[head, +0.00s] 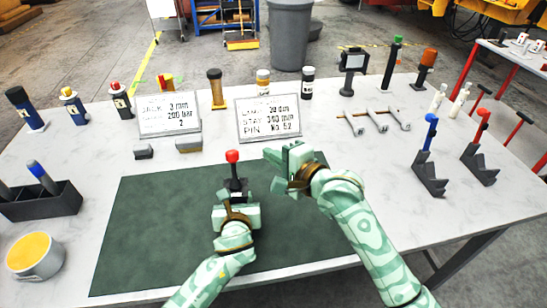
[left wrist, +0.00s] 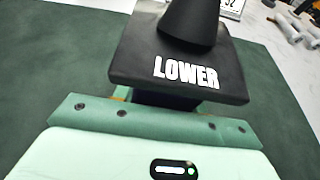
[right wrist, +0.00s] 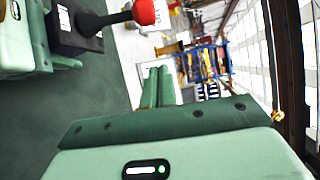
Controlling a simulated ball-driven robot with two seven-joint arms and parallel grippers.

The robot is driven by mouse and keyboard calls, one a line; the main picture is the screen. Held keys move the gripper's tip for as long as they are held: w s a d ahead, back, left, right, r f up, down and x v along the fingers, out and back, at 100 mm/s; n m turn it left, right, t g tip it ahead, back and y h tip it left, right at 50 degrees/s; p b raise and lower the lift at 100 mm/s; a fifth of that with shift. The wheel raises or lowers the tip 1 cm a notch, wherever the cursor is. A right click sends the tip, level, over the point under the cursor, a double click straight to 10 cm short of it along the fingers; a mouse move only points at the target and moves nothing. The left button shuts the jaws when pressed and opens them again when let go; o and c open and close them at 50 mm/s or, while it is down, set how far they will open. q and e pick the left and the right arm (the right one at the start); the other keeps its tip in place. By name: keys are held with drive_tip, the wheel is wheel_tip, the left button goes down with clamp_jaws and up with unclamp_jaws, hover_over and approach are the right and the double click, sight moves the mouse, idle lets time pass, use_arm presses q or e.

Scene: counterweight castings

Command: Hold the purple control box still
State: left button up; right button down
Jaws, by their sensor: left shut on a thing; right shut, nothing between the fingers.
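The control box stands upright on the green mat (head: 150,225). It has a black top (left wrist: 180,68) marked LOWER and a black lever with a red knob (head: 232,156). Only a dark bluish-purple strip of its body (left wrist: 165,101) shows under the top in the left wrist view. My left gripper (head: 237,207) is shut on the box from the near side and hides most of its body. My right gripper (head: 278,158) is shut and empty, to the right of the lever and apart from it. The red knob (right wrist: 144,12) also shows in the right wrist view.
Two white sign boards (head: 169,114) (head: 268,118) stand behind the mat. Grey hooked bars (head: 375,122) and two lever stands (head: 428,170) (head: 481,160) are to the right.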

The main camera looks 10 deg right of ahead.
sight(234, 169)
drive_tip(key=w+a, duration=0.2)
drive_tip(key=a, duration=0.3)
drive_tip(key=shift+w+a+f, duration=0.25)
drive_tip(key=shift+a, duration=0.15)
